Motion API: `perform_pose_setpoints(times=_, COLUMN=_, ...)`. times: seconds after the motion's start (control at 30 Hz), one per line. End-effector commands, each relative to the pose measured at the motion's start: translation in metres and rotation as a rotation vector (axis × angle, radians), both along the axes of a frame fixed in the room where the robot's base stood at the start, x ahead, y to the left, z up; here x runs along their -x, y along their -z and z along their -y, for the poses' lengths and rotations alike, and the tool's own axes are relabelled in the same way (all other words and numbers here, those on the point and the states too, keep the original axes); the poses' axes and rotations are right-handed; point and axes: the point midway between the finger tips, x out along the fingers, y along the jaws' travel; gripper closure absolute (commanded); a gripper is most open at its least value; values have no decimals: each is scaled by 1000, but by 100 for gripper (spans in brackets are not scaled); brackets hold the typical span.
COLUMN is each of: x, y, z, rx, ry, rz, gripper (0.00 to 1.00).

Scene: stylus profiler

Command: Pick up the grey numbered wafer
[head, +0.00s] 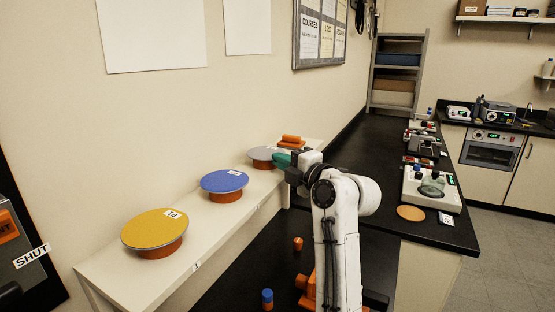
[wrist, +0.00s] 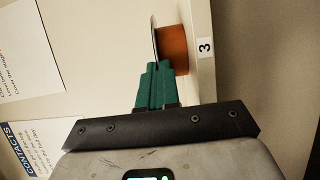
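My gripper (head: 282,160) is at the wafer's near right rim in the head view. In the wrist view, the green fingertips of my gripper (wrist: 158,67) are close together, and the wafer's rim runs in between them. They look shut on the rim. The wafer still appears level at the pedestal's top. I cannot read a number on the wafer itself.
A blue wafer (head: 224,181) and a yellow wafer (head: 154,229) sit on orange pedestals on the white shelf (head: 190,237). A "3" label (wrist: 205,47) marks the shelf front. The wall is close behind.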

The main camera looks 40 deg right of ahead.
Motion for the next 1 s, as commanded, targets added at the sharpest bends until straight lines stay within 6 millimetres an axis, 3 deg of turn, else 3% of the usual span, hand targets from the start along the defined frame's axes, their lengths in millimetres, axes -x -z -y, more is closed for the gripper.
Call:
perform_pose_setpoints(times=0.17, x=0, y=-1, z=0, rx=0, ry=0, rz=-2, gripper=100)
perform_pose_setpoints(times=0.4, x=0, y=-26, z=1, rx=1, ry=1, rz=-1, gripper=100)
perform_pose_setpoints(times=0.67, x=0, y=-25, z=0, rx=0, ry=0, rz=-1, gripper=100)
perform_pose_setpoints(times=1.0, x=37, y=-40, z=-2, rx=2, ry=2, rz=-1, gripper=100)
